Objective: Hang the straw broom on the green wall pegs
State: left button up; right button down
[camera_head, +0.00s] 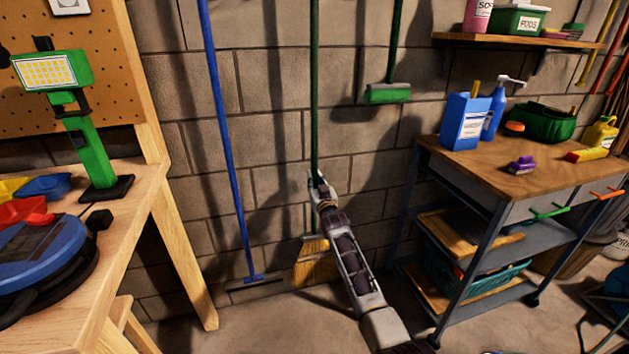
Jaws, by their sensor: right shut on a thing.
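The straw broom has a long green handle (315,90) and a yellow straw head (312,268). It stands nearly upright before the block wall, its head low, partly hidden behind my right arm. My right gripper (318,184) is shut on the broom handle, above the straw head. The handle's top runs out of the picture. I see no green wall pegs in view. My left gripper is not in view.
A blue-handled squeegee (226,140) leans left of the broom. A green-headed brush (388,93) hangs at right. A wooden workbench (130,196) stands left, a loaded cart (470,156) right. Bare floor lies between them.

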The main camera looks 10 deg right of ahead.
jog(key=shift+f+b, duration=0.3)
jog(key=shift+f, duration=0.2)
dwell(0.6)
jog(key=c, duration=1.3)
grip_release()
jog(key=shift+f, duration=0.1)
jog(key=shift+f, duration=0.15)
jog(key=shift+s+d+f, duration=0.1)
jog(key=shift+s+f, duration=0.15)
jog(key=shift+s, duration=1.7)
jog(key=shift+s+d+f, duration=0.1)
jog(key=shift+s+f, duration=0.2)
jog(key=shift+s, duration=1.7)
jog(key=shift+s+f, duration=0.25)
jog(key=shift+s, duration=1.7)
jog(key=shift+s, duration=0.1)
